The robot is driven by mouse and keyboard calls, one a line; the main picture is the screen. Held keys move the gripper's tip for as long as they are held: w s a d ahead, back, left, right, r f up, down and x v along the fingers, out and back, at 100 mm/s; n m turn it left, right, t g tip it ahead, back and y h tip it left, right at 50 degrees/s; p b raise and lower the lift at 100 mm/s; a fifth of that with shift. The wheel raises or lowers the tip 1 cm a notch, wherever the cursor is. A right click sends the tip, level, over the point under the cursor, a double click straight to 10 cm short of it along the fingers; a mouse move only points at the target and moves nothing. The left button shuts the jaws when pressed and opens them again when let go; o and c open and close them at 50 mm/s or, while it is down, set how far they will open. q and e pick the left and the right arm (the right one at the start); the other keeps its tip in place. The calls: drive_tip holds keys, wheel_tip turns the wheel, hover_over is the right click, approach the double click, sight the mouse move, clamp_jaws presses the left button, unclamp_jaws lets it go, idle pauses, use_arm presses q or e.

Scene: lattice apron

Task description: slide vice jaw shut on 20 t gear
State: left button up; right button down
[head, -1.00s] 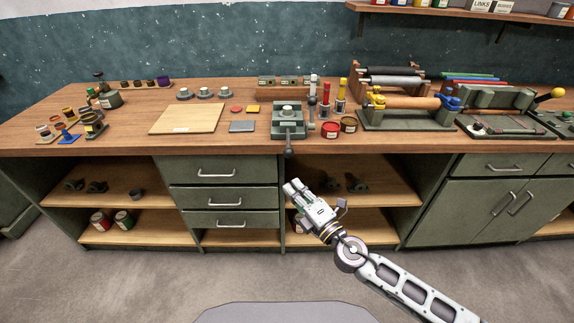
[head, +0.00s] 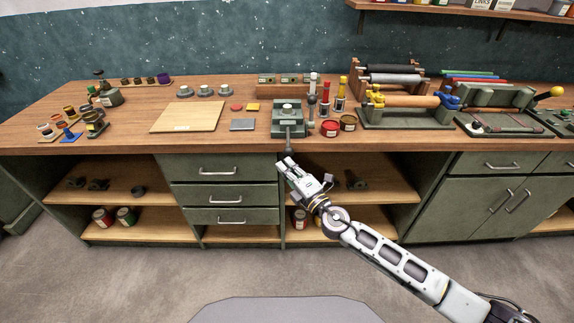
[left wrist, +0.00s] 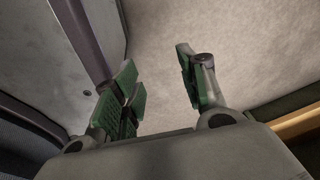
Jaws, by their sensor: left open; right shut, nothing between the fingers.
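The grey-green vice (head: 288,120) stands near the front edge of the workbench in the head view. Its handle hangs down over the edge in front. A gear in its jaws is too small to make out. My right gripper (head: 284,163) is shut and empty. It is in front of the bench, just below the vice handle; I cannot tell whether it touches. My left gripper (left wrist: 160,85) is open and empty in the left wrist view, with plain floor beyond its fingers. It is not in the head view.
Left of the vice are a wooden board (head: 188,117) and a grey plate (head: 242,125). Right of it stand a red tin (head: 330,128) and a roller press (head: 405,112). Drawers (head: 219,170) and open shelves are below the bench top (head: 130,137).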

sight(287, 156)
use_arm(q)
drive_tip(key=shift+s, duration=0.25)
use_arm(e)
drive_tip(key=shift+w+r, duration=0.1)
drive_tip(key=shift+w, duration=0.2)
use_arm(q)
drive_tip(key=shift+s, duration=0.15)
drive_tip(key=shift+f, duration=0.1)
use_arm(e)
drive_tip(key=shift+w, duration=0.1)
drive_tip(key=w+b, duration=0.1)
drive_tip(key=w, duration=0.2)
drive_tip(key=shift+w+d, duration=0.1)
drive_tip(key=shift+w, duration=0.25)
use_arm(q)
drive_tip(key=w, duration=0.1)
drive_tip(key=w+d, duration=0.1)
drive_tip(key=shift+w+d+r, duration=0.2)
drive_tip(key=shift+w, duration=0.1)
drive_tip(key=shift+s+f, duration=0.1)
